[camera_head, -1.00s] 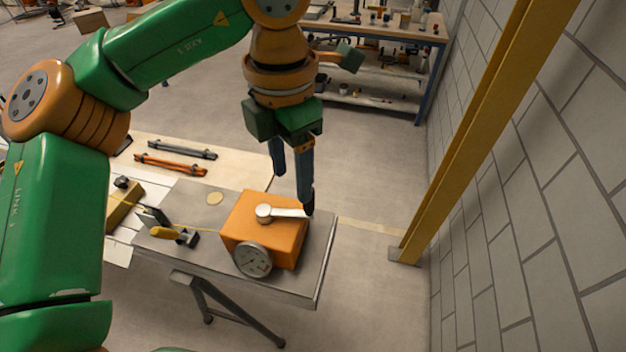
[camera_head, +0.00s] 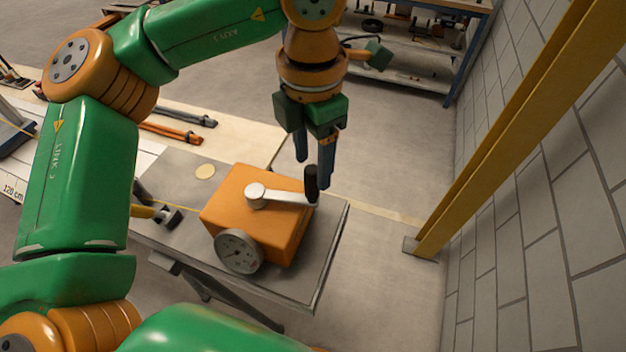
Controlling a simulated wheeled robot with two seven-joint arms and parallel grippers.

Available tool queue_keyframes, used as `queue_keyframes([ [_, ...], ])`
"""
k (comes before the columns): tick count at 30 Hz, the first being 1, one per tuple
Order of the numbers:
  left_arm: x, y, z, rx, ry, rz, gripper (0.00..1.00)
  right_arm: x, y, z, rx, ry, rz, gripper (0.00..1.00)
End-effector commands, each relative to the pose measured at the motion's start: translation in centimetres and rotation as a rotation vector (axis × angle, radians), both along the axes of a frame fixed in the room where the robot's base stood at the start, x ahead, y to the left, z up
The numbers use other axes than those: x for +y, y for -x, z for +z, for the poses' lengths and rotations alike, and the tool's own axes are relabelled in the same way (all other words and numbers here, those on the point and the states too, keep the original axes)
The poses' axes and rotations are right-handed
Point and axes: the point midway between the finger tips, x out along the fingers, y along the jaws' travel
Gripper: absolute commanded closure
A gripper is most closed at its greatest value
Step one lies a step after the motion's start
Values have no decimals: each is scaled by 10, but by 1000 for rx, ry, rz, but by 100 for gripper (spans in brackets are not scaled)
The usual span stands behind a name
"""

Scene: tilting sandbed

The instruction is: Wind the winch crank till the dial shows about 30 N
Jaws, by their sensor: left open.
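The orange winch box (camera_head: 243,204) stands on the grey plate at the end of the table. Its silver crank arm (camera_head: 280,196) lies across the top and points right, with an upright black handle (camera_head: 311,181) at its outer end. The round dial (camera_head: 238,251) faces me on the front; its reading is too small to tell. My left gripper (camera_head: 313,174) is open, pointing down, with its fingertips at the height of the black handle. One finger is beside or just behind the handle; I cannot tell whether they touch. My right gripper is not in view.
A yellow cord runs left from the winch past a yellow-and-black clamp (camera_head: 157,213). A yellow post (camera_head: 500,135) and a block wall stand at right. The floor between is clear.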

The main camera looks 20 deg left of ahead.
Motion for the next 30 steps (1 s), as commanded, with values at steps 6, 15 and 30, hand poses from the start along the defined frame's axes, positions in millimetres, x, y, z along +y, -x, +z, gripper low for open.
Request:
queue_keyframes([
  [6, 0, 0, -35, 2, 0, 1, 39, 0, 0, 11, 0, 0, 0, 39],
  [15, 0, 0, -45, -1, 1, 0, 39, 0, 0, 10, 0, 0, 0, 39],
  [30, 0, 0, -44, -2, 1, 0, 100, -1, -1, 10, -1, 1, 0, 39],
])
